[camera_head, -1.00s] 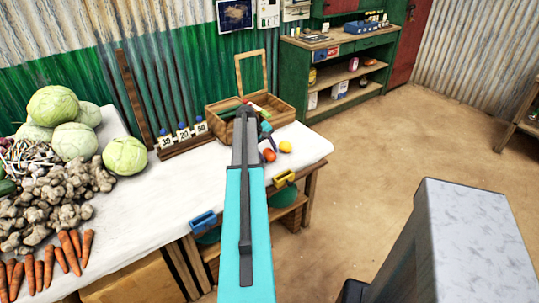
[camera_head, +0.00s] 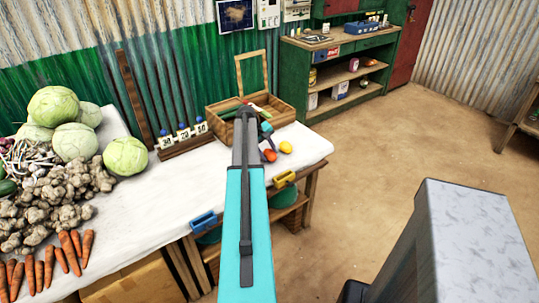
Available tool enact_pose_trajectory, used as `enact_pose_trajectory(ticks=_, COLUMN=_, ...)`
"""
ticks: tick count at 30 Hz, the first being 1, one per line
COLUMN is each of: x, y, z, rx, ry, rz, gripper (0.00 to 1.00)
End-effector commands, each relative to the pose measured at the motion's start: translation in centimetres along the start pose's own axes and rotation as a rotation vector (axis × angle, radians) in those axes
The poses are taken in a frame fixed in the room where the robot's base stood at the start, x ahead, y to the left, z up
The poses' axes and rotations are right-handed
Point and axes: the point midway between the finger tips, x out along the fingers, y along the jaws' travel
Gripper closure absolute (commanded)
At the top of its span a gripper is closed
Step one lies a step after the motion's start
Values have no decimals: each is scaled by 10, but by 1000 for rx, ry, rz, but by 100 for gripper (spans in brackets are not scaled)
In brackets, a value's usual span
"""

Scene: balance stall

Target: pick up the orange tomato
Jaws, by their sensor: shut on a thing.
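The orange tomato (camera_head: 270,156), reddish in tone, is at the right end of the white-topped table. My gripper (camera_head: 271,152) is at it, with its fingers shut on it and covering part of it. The tomato looks to be at the tabletop; a small gap beneath it cannot be told. My arm hides the area just left of it.
A yellow tomato (camera_head: 286,147) lies close on the right. An open wooden box (camera_head: 284,116) stands just behind. A weight rack (camera_head: 184,146) is left of my arm. Cabbages (camera_head: 75,142), ginger (camera_head: 48,205) and carrots (camera_head: 69,252) fill the table's left. Yellow (camera_head: 285,179) and blue (camera_head: 203,220) clips sit on the front edge.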

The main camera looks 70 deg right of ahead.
Motion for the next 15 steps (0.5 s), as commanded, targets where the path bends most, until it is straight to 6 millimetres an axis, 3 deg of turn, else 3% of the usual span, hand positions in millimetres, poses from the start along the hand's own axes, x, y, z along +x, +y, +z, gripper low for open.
enact_pose_trajectory(ticks=8, x=-9, y=4, z=-1, rx=0, ry=2, rz=1, gripper=86)
enact_pose_trajectory(ticks=15, x=-28, y=12, z=-1, rx=1, ry=2, rz=1, gripper=86)
